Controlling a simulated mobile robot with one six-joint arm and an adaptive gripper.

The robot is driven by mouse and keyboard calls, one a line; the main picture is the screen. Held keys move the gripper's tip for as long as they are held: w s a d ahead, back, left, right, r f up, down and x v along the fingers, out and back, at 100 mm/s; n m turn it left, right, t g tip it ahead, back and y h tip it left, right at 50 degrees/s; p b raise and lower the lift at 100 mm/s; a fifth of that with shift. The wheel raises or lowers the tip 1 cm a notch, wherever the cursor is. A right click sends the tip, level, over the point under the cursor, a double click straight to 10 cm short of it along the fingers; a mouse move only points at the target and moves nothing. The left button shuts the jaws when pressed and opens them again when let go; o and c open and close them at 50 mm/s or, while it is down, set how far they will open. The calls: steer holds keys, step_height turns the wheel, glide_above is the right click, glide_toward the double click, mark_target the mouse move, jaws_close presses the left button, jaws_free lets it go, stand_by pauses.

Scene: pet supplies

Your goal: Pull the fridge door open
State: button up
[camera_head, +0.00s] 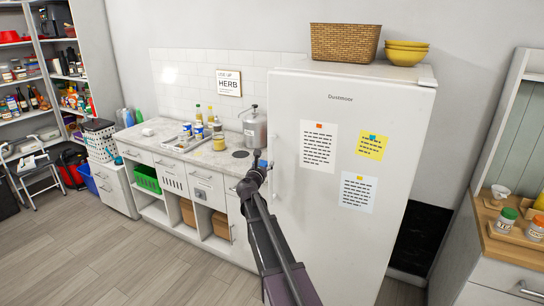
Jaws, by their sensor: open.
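The white fridge (335,235) stands upright right of the counter, and its door looks shut. Paper notes and a yellow note are stuck on its front. A slim pale vertical handle (273,180) shows at the door's left edge. My arm reaches up from the bottom middle, in front of the counter and the fridge's left edge. My gripper (262,163) is at the left edge of the fridge, close to the handle. It is open and holds nothing that I can see. Its fingers are small and dark here, and I cannot tell whether they touch the handle.
A counter (173,148) with bottles, jars and a metal canister (254,128) adjoins the fridge's left side. A wicker basket (345,42) and yellow bowls (406,53) sit on the fridge. A wooden-topped cabinet (495,245) stands at right. The floor (130,260) at left front is clear.

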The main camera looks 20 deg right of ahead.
mark_target(269, 156)
steer(key=x, duration=0.7)
steer(key=shift+w+d, duration=0.25)
steer(key=shift+w, duration=0.05)
steer(key=shift+c, duration=0.3)
